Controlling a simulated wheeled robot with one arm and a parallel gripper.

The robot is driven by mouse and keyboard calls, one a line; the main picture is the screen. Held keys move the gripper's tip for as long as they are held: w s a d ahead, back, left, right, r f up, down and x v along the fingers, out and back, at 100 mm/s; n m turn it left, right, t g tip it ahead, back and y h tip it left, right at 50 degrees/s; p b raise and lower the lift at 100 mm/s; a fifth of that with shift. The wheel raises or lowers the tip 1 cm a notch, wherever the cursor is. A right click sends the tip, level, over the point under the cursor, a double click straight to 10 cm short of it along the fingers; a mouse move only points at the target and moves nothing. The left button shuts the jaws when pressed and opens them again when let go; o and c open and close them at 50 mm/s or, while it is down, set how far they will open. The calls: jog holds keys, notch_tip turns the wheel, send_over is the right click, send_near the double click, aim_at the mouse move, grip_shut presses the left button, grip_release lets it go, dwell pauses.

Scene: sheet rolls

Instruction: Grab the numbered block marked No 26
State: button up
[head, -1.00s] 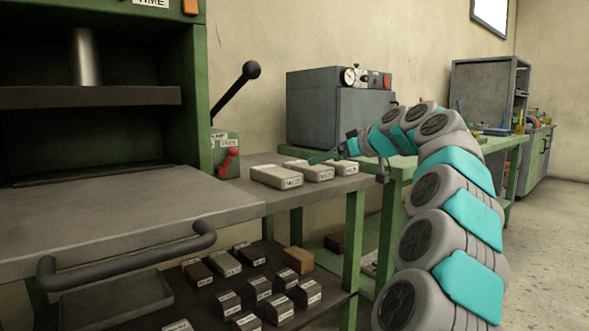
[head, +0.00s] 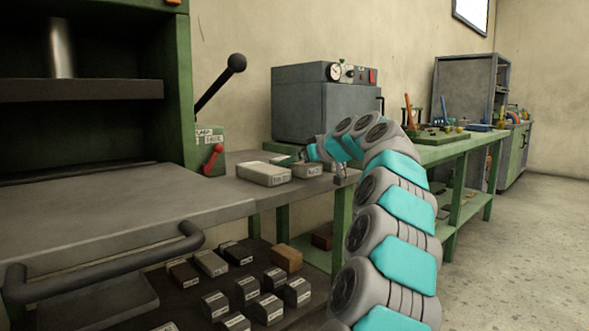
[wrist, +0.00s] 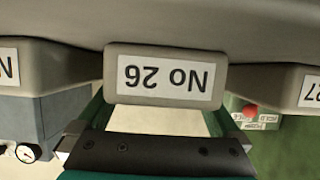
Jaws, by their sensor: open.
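The block marked No 26 (wrist: 165,78) is centred in the wrist view, its label upside down. In the head view it appears to be the middle pale block (head: 310,171) on the grey tabletop. My gripper (wrist: 158,118) is open and empty, with a green finger toward each side edge of the block. I cannot tell whether the fingers touch it. In the head view my gripper (head: 292,160) is at the block row, partly hidden by my arm.
A neighbouring block (wrist: 305,88) ending in 27 and another block (wrist: 40,65) flank it closely. A press lever (head: 215,85) and grey oven-like box (head: 325,104) stand behind. A lower shelf holds several small blocks (head: 240,290). A dark handle (head: 100,262) juts out in front.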

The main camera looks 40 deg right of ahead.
grip_shut()
dwell(0.8)
